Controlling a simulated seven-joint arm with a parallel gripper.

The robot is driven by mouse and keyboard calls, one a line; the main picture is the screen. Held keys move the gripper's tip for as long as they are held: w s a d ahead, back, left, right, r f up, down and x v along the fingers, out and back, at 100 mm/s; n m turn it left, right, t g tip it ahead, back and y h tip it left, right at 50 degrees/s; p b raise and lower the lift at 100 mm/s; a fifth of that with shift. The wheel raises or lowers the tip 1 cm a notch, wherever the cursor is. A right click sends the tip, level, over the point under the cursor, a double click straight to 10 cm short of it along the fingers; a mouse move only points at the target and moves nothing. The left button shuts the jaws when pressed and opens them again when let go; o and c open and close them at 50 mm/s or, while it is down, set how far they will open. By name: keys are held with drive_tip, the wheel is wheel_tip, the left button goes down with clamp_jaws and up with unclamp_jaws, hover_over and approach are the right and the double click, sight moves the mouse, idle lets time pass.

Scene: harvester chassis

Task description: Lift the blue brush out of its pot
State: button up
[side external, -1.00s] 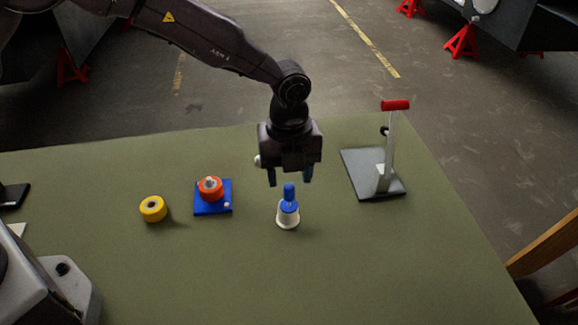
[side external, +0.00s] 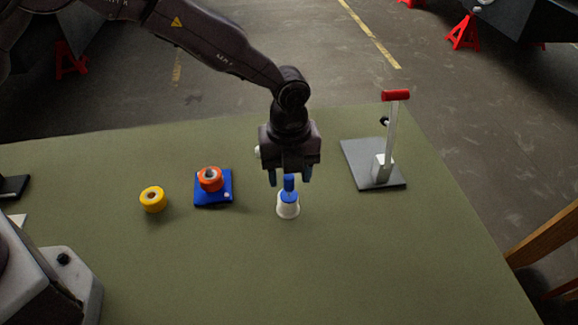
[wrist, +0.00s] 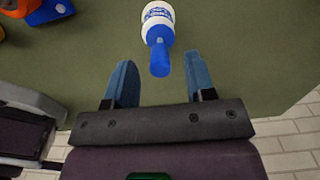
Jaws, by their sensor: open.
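The blue brush (side external: 289,185) stands upright in its white pot (side external: 288,210) on the green table. In the wrist view the brush handle (wrist: 159,55) points toward me, with the pot (wrist: 157,12) behind it. My gripper (side external: 290,180) is open, fingers pointing down, close to the top of the brush in the side view. In the wrist view the two blue fingertips of my gripper (wrist: 158,68) are apart, and the handle's end lies just ahead of the gap between them. Nothing is held.
A yellow roll (side external: 153,199) and an orange roll (side external: 210,179) on a blue base (side external: 213,199) are left of the pot. A grey plate (side external: 360,165) with a red-handled lever (side external: 396,96) stands at right. The table front is clear.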

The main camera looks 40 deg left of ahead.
drive_tip(key=shift+f, duration=1.3)
drive_tip(key=shift+r, duration=0.1)
drive_tip(key=shift+c, duration=0.2)
idle(0.3)
clamp_jaws()
drive_tip(key=shift+r, duration=3.5)
